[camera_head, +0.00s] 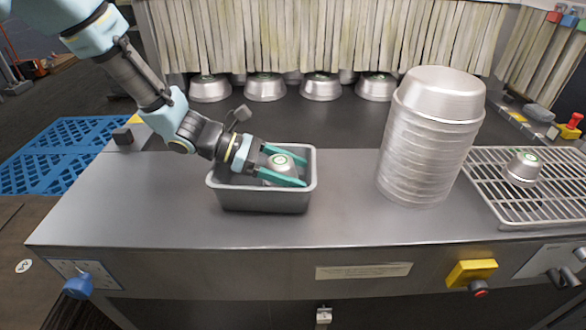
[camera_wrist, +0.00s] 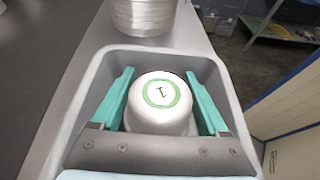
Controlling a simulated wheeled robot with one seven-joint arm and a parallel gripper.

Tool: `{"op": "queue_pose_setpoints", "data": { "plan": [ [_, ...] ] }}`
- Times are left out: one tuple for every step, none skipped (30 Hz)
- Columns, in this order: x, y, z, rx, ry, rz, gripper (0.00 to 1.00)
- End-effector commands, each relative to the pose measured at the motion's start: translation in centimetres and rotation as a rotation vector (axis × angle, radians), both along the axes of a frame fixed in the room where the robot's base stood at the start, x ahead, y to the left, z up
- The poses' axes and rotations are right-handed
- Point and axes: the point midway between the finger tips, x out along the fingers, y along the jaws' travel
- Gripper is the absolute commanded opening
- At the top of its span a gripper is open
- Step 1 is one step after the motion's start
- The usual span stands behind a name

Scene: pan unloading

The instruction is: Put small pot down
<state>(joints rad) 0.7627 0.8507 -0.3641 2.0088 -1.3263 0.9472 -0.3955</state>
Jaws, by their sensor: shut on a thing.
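The small pot (camera_head: 279,161) is a silver, upside-down pot with a green ring label on its base. It sits within the walls of a grey rectangular bin (camera_head: 262,200) on the metal counter. My gripper (camera_head: 298,170) reaches into the bin from the left, its two teal fingers shut on the pot. In the wrist view the pot (camera_wrist: 160,98) is between the fingers, with the bin (camera_wrist: 80,95) around it. Whether the pot touches the bin floor is hidden.
A tall stack of silver pans (camera_head: 425,150) stands to the right of the bin. A wire rack (camera_head: 505,195) at the far right holds another small pot (camera_head: 524,168). Several pots sit along a strip curtain (camera_head: 320,40) at the back. The counter front is clear.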

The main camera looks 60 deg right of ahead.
Motion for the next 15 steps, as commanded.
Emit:
{"op": "queue_pose_setpoints", "data": {
  "plan": [
    [0.0, -0.01, -0.26, 0.0, 0.0, 0.0, 0.23],
    [0.01, -0.01, -0.35, 0.0, 0.0, 0.0, 0.23],
    [0.01, -0.01, -0.45, 0.0, 0.0, 0.0, 0.23],
    [0.02, -0.01, -0.54, 0.0, 0.0, 0.0, 0.23],
    [0.02, -0.01, -0.62, 0.0, 0.0, 0.001, 0.23],
    [0.03, -0.02, -0.72, 0.0, 0.0, 0.001, 0.23],
    [0.03, -0.01, -0.73, 0.0, 0.0, 0.001, 0.23],
    [0.03, -0.02, -0.69, 0.0, 0.0, 0.001, 0.23],
    [0.03, -0.02, -0.64, 0.0, 0.0, 0.001, 0.23],
    [0.02, -0.01, -0.64, 0.0, 0.0, 0.001, 0.8],
    [0.02, -0.01, -0.64, 0.0, 0.0, 0.001, 0.83],
    [0.02, -0.01, -0.64, 0.0, 0.0, 0.001, 0.87],
    [0.02, -0.01, -0.64, 0.0, 0.0, 0.0, 0.91],
    [0.02, -0.01, -0.64, 0.0, 0.0, 0.0, 0.94],
    [0.02, -0.01, -0.64, 0.0, 0.0, 0.0, 0.99]
  ]
}}
